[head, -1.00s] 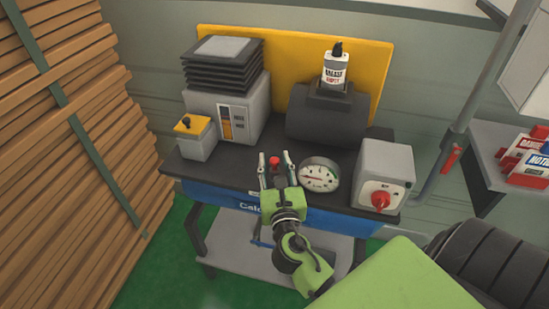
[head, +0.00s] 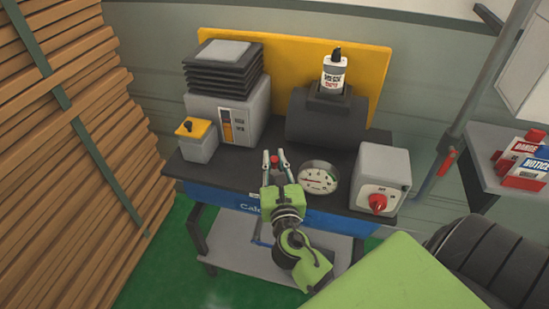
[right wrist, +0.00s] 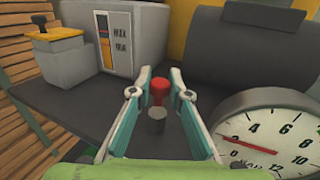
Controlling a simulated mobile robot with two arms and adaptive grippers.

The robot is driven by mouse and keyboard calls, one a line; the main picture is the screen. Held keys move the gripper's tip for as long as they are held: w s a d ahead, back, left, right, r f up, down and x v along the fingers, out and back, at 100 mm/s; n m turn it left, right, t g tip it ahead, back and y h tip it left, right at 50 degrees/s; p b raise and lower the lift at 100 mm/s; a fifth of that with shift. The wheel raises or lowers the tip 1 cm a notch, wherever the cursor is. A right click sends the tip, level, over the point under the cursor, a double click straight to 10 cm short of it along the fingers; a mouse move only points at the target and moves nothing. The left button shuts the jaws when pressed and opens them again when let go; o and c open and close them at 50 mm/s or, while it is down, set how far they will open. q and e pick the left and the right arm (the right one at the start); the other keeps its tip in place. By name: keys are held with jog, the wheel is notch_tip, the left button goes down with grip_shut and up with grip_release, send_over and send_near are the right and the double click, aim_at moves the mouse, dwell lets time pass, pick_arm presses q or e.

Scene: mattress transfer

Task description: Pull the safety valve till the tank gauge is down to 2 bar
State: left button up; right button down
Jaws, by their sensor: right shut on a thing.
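The safety valve has a red knob (right wrist: 160,90) on a grey stem. It stands upright on the black bench top, and its red top also shows in the head view (head: 274,160). My right gripper (right wrist: 160,84) has its two fingers on either side of the knob and is shut on it. The round white tank gauge (right wrist: 265,138) is just right of the gripper, and it also shows in the head view (head: 318,178). Its red needle points to the left side of the dial, below the 4; the exact value is hard to read. My left gripper is out of view.
A black tank (head: 325,118) carrying a white bottle (head: 333,74) stands behind the valve. A grey box with a red rotary knob (head: 378,203) is right of the gauge. A grey machine (head: 228,110) and a small yellow-topped box (head: 196,138) are on the left.

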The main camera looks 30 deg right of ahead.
jog(key=c, duration=1.9)
grip_release()
jog(key=shift+s+a, duration=0.2)
jog(key=shift+s, duration=0.2)
jog(key=v, duration=1.1)
